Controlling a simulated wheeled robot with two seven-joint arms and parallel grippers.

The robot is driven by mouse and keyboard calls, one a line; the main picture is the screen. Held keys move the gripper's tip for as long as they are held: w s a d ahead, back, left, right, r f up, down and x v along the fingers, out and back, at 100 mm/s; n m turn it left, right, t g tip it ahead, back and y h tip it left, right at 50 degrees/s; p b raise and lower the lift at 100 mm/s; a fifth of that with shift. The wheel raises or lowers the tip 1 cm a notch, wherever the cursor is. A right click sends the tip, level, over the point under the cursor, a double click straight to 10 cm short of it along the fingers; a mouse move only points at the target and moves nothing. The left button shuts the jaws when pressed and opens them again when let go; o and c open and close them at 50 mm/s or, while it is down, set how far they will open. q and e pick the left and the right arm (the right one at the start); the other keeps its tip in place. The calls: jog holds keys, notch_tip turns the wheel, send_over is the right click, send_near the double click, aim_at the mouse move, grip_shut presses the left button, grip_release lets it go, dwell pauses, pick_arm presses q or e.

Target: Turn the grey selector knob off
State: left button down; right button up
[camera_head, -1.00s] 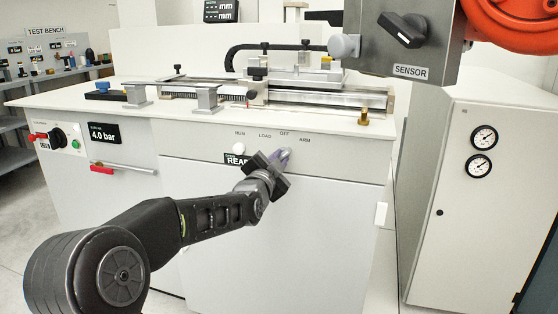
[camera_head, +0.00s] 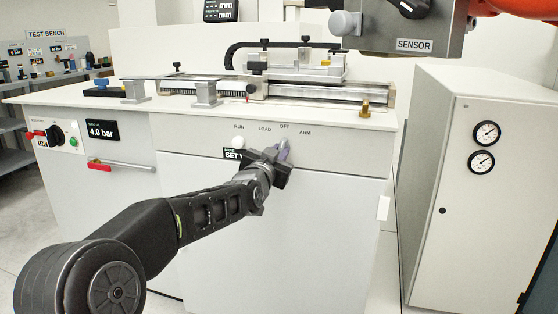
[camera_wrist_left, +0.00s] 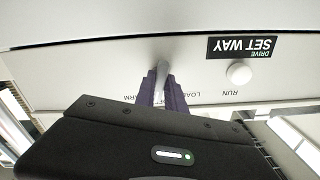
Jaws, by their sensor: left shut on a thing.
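The grey selector knob (camera_wrist_left: 162,70) is a small lever on the front panel of the white cabinet. In the head view the knob (camera_head: 285,143) shows just below the OFF label, between LOAD and ARM. My left gripper (camera_head: 282,153) reaches it from below left, and its purple fingers stand on either side of it. In the left wrist view the gripper (camera_wrist_left: 163,92) is shut on the knob, one finger on each side. The fingers hide part of the knob and some label letters. My right gripper is not in view.
A white round button (camera_head: 238,143) sits left of the knob, above a black drive display (camera_head: 233,154) that begins "SET W". A grey SENSOR box (camera_head: 395,30) hangs at upper right. A cabinet with two gauges (camera_head: 470,180) stands at right. The panel below the gripper is bare.

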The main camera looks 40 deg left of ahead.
pick_arm(q)
jog(key=shift+n+b, duration=0.9)
jog(key=shift+n, duration=0.7)
jog(key=c, duration=1.4)
grip_release()
jog(key=v, duration=0.8)
jog(key=shift+w, duration=0.1)
